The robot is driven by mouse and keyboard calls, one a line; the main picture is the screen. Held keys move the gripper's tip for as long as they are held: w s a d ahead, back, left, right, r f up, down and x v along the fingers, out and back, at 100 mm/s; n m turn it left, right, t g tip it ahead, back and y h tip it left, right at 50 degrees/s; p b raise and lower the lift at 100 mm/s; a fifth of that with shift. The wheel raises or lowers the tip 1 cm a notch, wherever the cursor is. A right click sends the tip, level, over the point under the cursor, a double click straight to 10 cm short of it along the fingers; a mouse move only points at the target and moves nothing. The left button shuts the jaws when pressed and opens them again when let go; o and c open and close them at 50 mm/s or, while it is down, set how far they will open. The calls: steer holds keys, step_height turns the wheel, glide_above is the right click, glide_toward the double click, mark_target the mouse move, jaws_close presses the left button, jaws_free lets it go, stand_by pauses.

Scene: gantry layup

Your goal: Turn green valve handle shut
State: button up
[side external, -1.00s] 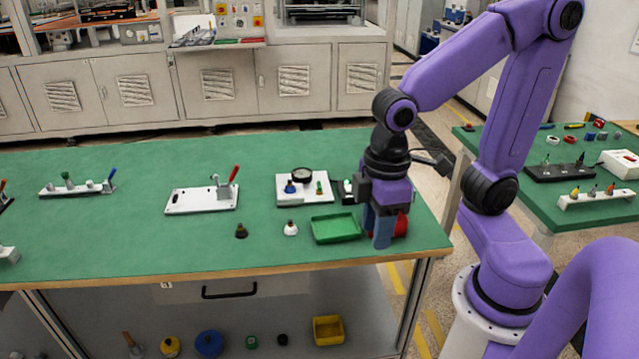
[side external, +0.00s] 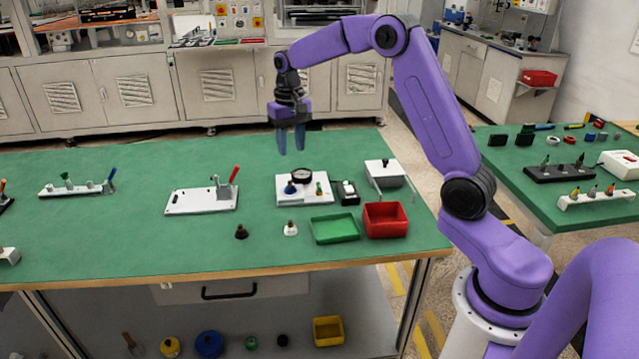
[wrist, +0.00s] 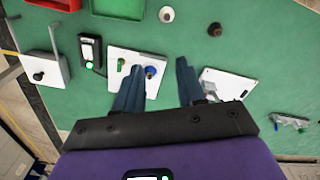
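A white plate (side external: 289,201) with a round gauge (side external: 302,175), a blue knob (side external: 290,188) and a small green handle (side external: 319,188) lies right of the table's middle. The plate also shows in the wrist view (wrist: 117,54), the green handle small near its left side (wrist: 121,62). A second green-topped fitting (side external: 67,180) stands on the strip board at far left; I cannot tell which green piece is the valve handle. My gripper (side external: 291,147) is open and empty, high above the table behind the gauge plate. In the wrist view its left finger (wrist: 160,67) partly covers that plate.
A white board with a red lever (side external: 234,175) lies left of the gauge plate. A small black-and-white box (side external: 348,192), green tray (side external: 335,240) and red bin (side external: 386,233) stand to its right and front.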

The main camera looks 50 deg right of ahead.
steer(key=w+d+f+m, duration=0.1)
steer(key=d+f+m, duration=0.15)
steer(key=d, duration=0.45)
steer(key=w+d+f+m, duration=0.1)
steer(key=w+d+m, duration=0.15)
steer(key=d, duration=0.55)
glide_toward(319, 186)
step_height(319, 186, down, 8)
steer(key=shift+s+f, duration=0.15)
steer(key=shift+f, duration=0.1)
jaws_close()
